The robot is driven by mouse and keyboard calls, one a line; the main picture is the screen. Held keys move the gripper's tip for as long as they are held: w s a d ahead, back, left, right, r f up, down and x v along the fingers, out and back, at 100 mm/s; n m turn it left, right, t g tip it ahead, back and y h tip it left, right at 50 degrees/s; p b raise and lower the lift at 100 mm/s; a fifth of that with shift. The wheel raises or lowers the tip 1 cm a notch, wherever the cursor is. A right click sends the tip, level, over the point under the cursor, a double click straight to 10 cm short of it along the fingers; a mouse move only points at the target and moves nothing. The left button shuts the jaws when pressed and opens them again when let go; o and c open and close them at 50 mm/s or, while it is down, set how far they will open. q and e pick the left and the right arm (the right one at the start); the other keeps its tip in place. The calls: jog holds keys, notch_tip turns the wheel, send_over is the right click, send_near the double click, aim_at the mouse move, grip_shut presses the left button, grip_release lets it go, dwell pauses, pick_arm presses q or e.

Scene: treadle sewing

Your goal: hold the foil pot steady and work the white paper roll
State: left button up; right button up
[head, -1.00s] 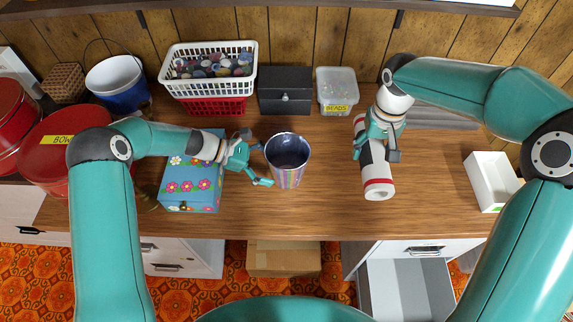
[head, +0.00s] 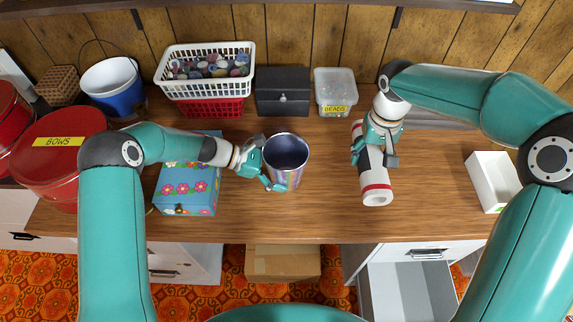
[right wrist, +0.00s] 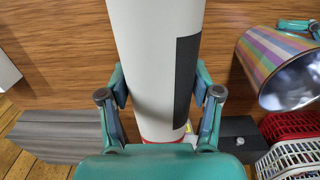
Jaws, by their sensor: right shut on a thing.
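The foil pot (head: 287,172), a shiny striped cup with a dark inside, stands upright on the table in the head view. It also shows in the right wrist view (right wrist: 272,52). My left gripper (head: 268,166) is at the pot's left side with fingers spread; its lower finger reaches the front of the pot. I cannot tell whether it touches. The white paper roll (head: 375,179), with a red band near its front end, lies on the table to the right. My right gripper (head: 375,153) is shut on the roll from above; the wrist view shows the roll (right wrist: 155,50) between both fingers.
A blue flowered box (head: 187,190) stands just left of my left gripper. Behind are a white basket (head: 205,88), a black box (head: 283,92) and a beads tub (head: 336,92). A white tray (head: 492,181) is at right. Table between pot and roll is clear.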

dwell(0.3)
jog(key=shift+n+t, duration=0.4)
jog(key=shift+s+n+t, duration=0.2)
jog(key=shift+n+t, duration=0.2)
jog(key=shift+n, duration=0.3)
jog(key=s+a+r+n+y, duration=0.2)
jog(key=a+r+n+y, duration=0.15)
jog(key=a+n, duration=0.35)
jog(key=s+a+r+n+y, duration=0.1)
jog(key=a+r+n+y, duration=0.1)
jog(key=a+n+y, duration=0.4)
jog(key=w+a+r+n+g+y, duration=0.1)
jog(key=w+a+r+n+y, duration=0.1)
jog(key=w+a+r+y, duration=0.4)
jog(key=shift+w+r+n+g+y, duration=0.35)
jog(key=shift+w+r+y, duration=0.4)
jog(key=shift+r+y, duration=0.85)
